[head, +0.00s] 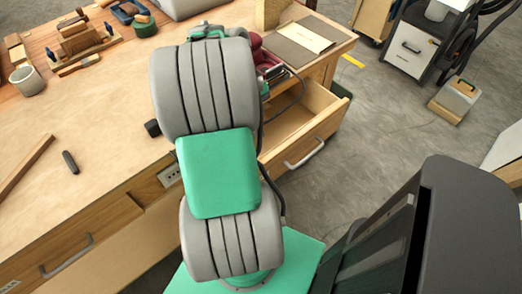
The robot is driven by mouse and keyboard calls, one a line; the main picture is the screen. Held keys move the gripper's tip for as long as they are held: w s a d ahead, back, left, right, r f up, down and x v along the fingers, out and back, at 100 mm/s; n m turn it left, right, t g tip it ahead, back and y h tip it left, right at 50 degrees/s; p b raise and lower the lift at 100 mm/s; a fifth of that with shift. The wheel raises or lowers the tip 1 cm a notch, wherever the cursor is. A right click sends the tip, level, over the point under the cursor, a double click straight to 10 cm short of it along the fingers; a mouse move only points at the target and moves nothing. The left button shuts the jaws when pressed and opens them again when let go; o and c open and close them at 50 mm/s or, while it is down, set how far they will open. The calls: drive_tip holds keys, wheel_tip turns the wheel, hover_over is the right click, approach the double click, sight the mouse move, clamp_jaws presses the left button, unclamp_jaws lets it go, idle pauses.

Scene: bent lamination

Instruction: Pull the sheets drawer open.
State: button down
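A wooden drawer (328,118) at the right end of the workbench stands pulled out, with its pale inside showing. Its metal bar handle (304,154) is on the front, with nothing seen on it. A second drawer front (100,226) with a bar handle (66,257) is at the lower left and looks shut. My arm's grey and green links cover the middle of the view. My gripper is hidden behind them.
A flat sheet (303,36) lies at the back right. Grey floor (390,125) lies open right of the drawer.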

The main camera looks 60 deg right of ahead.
drive_tip(key=b+x, duration=0.2)
drive_tip(key=x, duration=0.6)
drive_tip(key=shift+s+a+f, duration=0.1)
drive_tip(key=shift+s+f, duration=0.05)
drive_tip(key=shift+f, duration=0.25)
